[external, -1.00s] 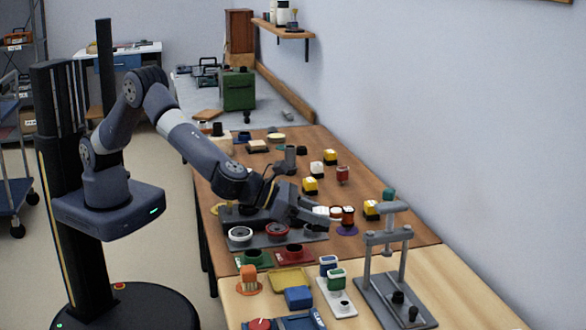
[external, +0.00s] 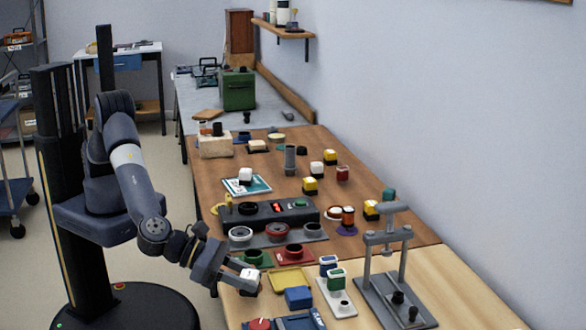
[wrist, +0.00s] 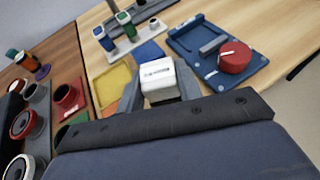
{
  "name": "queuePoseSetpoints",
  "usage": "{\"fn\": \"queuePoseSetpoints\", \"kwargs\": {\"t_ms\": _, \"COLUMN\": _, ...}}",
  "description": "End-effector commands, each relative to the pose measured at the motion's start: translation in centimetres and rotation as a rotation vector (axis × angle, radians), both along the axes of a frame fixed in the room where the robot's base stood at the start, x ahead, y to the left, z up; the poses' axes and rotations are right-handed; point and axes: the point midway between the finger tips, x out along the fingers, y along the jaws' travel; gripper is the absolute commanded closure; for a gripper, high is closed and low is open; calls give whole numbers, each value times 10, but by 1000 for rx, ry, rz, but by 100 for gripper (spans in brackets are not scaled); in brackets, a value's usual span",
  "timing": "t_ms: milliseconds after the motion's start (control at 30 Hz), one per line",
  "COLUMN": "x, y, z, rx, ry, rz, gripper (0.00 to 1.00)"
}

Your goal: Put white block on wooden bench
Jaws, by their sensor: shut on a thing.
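The white block (external: 250,274) is between the fingers of my gripper (external: 243,279), at the left edge of the bench. In the wrist view the white block (wrist: 158,78) has small dark lettering on its side, and the grey fingers press on both sides of it. The wooden bench has a brown top (external: 370,175) farther back and a pale top (external: 450,285) nearer the camera. My gripper is over the pale part near the brown seam. The height of the block above the bench cannot be told.
A yellow tray (external: 291,276), a blue block (external: 298,297) and a blue fixture with a red knob (wrist: 234,57) are close by. A grey press (external: 388,270) stands to the right. Pale wood is bare at the right.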

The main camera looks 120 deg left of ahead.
Motion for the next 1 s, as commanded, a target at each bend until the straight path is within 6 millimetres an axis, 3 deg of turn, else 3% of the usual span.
{"fn": "queuePoseSetpoints", "kwargs": {"t_ms": 300, "x": 0, "y": 0, "z": -37, "rx": 1, "ry": 2, "rz": -1, "gripper": 89}}
{"fn": "queuePoseSetpoints", "kwargs": {"t_ms": 700, "x": 0, "y": 0, "z": -41, "rx": 0, "ry": 0, "rz": 0, "gripper": 89}}
{"fn": "queuePoseSetpoints", "kwargs": {"t_ms": 733, "x": 0, "y": 0, "z": -40, "rx": 1, "ry": 0, "rz": 0, "gripper": 64}}
{"fn": "queuePoseSetpoints", "kwargs": {"t_ms": 833, "x": 0, "y": 0, "z": -39, "rx": 1, "ry": 0, "rz": 0, "gripper": 57}}
{"fn": "queuePoseSetpoints", "kwargs": {"t_ms": 1000, "x": 0, "y": 0, "z": -39, "rx": 1, "ry": 0, "rz": 0, "gripper": 57}}
